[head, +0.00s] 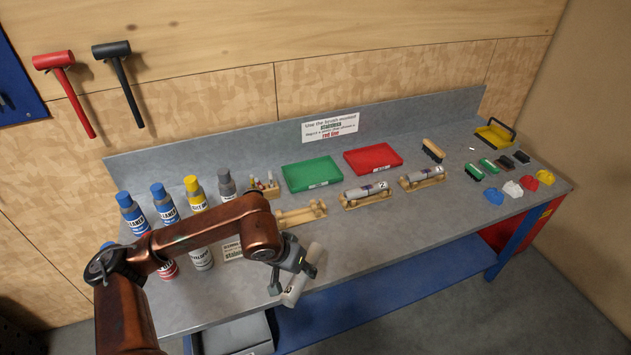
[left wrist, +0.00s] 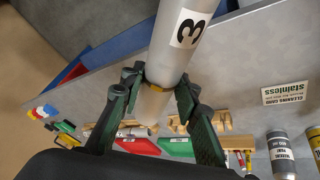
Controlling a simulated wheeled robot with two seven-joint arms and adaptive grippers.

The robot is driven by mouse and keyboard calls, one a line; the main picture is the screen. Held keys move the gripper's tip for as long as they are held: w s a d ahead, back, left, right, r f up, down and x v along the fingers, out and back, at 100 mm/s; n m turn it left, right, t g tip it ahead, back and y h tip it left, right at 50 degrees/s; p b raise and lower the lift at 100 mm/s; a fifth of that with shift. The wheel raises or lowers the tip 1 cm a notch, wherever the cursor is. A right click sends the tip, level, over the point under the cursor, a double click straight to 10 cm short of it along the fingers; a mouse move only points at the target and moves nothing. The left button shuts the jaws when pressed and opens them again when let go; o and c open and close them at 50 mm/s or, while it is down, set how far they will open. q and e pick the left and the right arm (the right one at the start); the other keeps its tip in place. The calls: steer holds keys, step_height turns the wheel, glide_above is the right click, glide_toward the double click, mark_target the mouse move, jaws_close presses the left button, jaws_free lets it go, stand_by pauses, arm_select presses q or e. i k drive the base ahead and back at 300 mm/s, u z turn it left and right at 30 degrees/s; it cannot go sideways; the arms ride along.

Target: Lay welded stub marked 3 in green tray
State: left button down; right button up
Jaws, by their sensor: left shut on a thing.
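The welded stub marked 3 (left wrist: 177,40) is a grey metal tube with a white label reading 3, seen in the left wrist view. My left gripper (left wrist: 159,90) is shut on it around its middle. In the head view the gripper (head: 292,272) holds the stub (head: 302,280) tilted near the front edge of the bench. The green tray (head: 311,173) lies flat at the back of the bench, with nothing seen in it. It also shows in the left wrist view (left wrist: 177,147). My right gripper is not in view.
An empty wooden cradle (head: 301,213) lies between the gripper and the green tray. Two more cradles hold tubes (head: 366,190) to the right. A red tray (head: 373,158) sits beside the green one. Several bottles (head: 164,201) stand at left.

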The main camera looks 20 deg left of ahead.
mark_target(312, 173)
steer(key=z, duration=0.55)
steer(key=i, duration=0.7)
steer(key=z, duration=0.55)
steer(key=i, duration=0.7)
steer(key=u, duration=0.8)
steer(key=i, duration=0.7)
steer(key=u, duration=0.75)
